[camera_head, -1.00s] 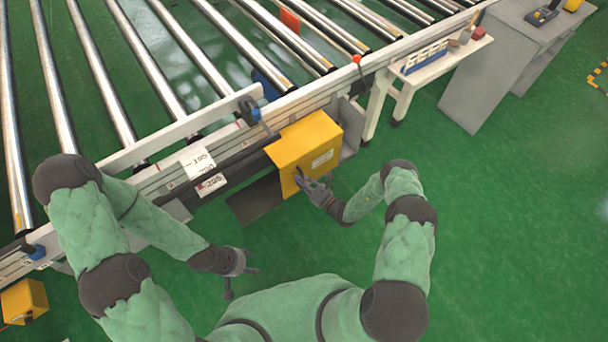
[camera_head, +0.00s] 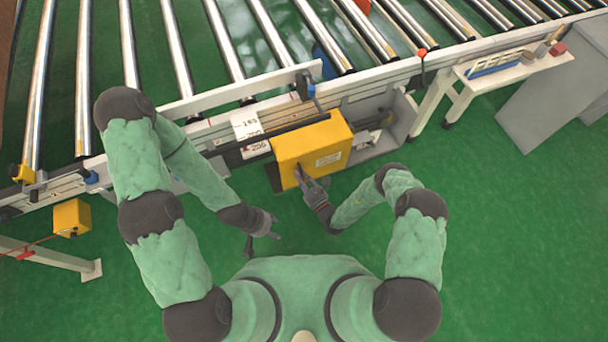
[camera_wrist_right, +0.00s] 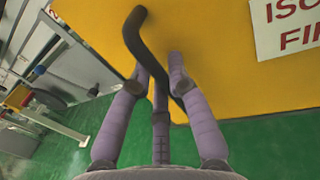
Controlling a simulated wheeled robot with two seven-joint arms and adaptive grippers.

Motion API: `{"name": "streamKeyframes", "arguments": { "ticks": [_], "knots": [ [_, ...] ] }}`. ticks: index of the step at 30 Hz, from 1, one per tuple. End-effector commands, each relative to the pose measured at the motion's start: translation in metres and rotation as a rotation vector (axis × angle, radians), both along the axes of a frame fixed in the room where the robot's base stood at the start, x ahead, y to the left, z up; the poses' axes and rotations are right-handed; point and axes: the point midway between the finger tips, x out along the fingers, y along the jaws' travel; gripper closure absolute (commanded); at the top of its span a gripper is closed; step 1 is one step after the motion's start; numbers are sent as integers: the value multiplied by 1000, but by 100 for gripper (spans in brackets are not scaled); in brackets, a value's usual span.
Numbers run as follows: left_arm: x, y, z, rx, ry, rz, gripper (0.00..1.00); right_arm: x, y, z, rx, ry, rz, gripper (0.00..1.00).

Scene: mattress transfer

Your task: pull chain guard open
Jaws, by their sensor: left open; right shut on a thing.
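The yellow chain guard (camera_head: 296,146) sits on the near side of the roller conveyor, with a gap at its right exposing the grey housing (camera_head: 392,143) and parts inside. In the right wrist view, the yellow face (camera_wrist_right: 215,45) fills the top and carries a dark curved handle (camera_wrist_right: 137,38). My right gripper (camera_head: 303,174) is at the guard's front, and in its wrist view (camera_wrist_right: 160,75) its fingers are closed around the handle. My left gripper (camera_head: 263,245) is open and empty, apart from the guard at its lower left.
The conveyor's side rail (camera_head: 230,95) runs behind the guard, and white labels (camera_head: 250,128) hang on it at the guard's left. A white side table (camera_head: 510,72) stands at the right. A yellow box (camera_head: 72,216) is at the far left. Green floor is clear at lower right.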

Motion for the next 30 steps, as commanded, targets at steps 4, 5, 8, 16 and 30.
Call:
{"name": "streamKeyframes", "arguments": {
  "ticks": [4,5,8,16,30],
  "knots": [
    [0,0,0,0,0,0,46,0,0,0,0,0,1,100],
    [0,0,0,0,0,0,46,0,0,0,0,0,1,100],
    [0,0,0,0,0,0,46,0,0,0,0,0,0,59],
    [0,0,0,0,0,0,46,0,0,0,0,0,0,57],
    [0,0,0,0,0,0,46,-44,-30,-1,2,3,-5,57]
  ]
}}
